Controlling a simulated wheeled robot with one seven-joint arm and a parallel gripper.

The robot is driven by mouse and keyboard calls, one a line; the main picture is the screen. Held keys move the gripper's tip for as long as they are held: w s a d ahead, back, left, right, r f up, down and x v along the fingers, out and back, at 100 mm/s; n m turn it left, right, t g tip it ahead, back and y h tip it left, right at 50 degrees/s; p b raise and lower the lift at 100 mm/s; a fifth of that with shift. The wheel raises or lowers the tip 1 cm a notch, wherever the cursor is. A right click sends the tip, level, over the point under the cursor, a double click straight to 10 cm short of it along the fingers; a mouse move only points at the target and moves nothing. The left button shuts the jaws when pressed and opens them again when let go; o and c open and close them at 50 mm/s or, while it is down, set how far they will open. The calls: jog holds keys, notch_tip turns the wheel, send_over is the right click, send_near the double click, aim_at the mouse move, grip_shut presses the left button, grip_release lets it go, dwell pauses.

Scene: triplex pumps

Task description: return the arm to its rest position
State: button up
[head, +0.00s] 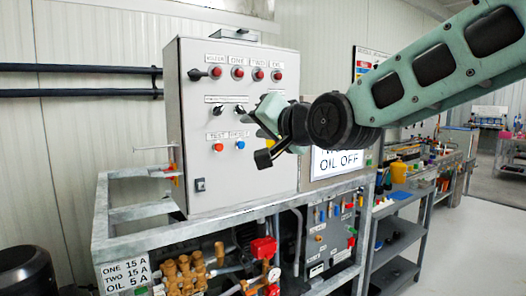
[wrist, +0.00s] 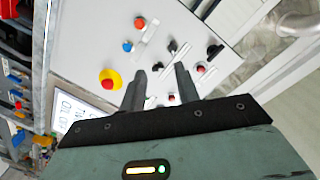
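My arm reaches in from the upper right in the head view. My gripper (head: 264,150) is in front of the grey control cabinet (head: 190,120), near its lower right buttons. In the wrist view my gripper (wrist: 159,78) has its two dark fingers apart with nothing between them, and the cabinet face (wrist: 85,40) is beyond. A red button on a yellow base (wrist: 110,80) shows left of the fingers. In the head view my gripper hides part of the cabinet's right side. I cannot tell the exact gap between fingertips and panel.
Red lamps (head: 238,73) line the cabinet's top. A sign reading "OIL OFF" (head: 340,162) stands right of it, partly behind my arm. Below are a metal frame (head: 130,232), brass fittings (head: 183,272) and a gauge (head: 273,275). Shelves (head: 400,208) stand right; open floor lies beyond.

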jog(key=s+d+f+n+g+h, duration=0.2)
jog(key=s+f+g, duration=0.2)
jog(key=s+f, duration=0.4)
jog(key=s+d+f+n+g+h, duration=0.25)
jog(key=s+f, duration=0.35)
jog(key=f, duration=0.4)
jog(key=s+d+f+n+g+h, duration=0.2)
jog(key=s+d+f, duration=0.3)
jog(key=s, duration=0.4)
jog(key=s+d+f+n+g+h, duration=0.2)
jog(key=s+d+f+g, duration=0.3)
jog(key=s, duration=0.4)
jog(key=shift+s+d+f, duration=0.2)
jog(key=shift+d+f, duration=0.4)
jog(key=shift+d, duration=0.25)
jog(key=shift+n+h, duration=0.25)
grip_shut()
